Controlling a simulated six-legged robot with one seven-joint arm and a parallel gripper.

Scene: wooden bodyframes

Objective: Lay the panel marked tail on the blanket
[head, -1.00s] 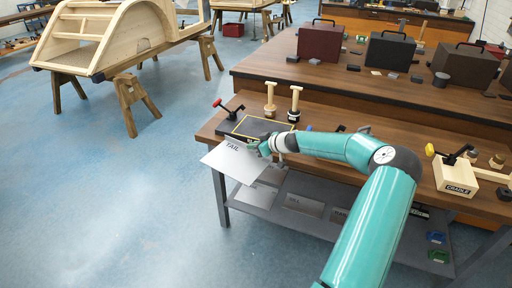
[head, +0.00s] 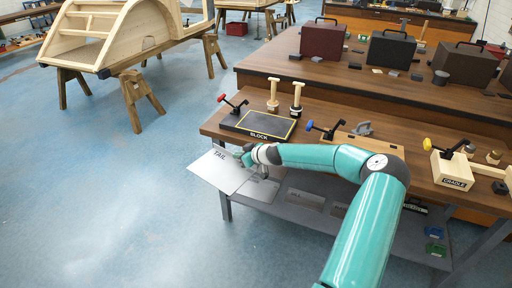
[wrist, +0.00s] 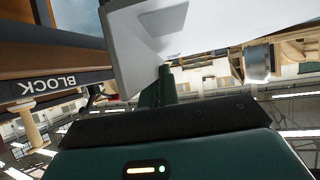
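The panel marked TAIL (head: 215,172) is a thin, pale grey sheet held out over the floor, off the front left of the bench. My gripper (head: 243,158) is shut on its right edge, near the lettering. In the wrist view the panel (wrist: 225,25) fills the upper middle, and my gripper's dark green finger (wrist: 166,85) meets its underside; the grip itself is partly hidden. I cannot make out a blanket in either view.
The black BLOCK (head: 262,125) with a yellow outline lies on the bench behind my gripper, beside a red-handled clamp (head: 233,105). The CRADLE (head: 452,170) stands at the right. Grey sheets lie on the lower shelf (head: 390,232).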

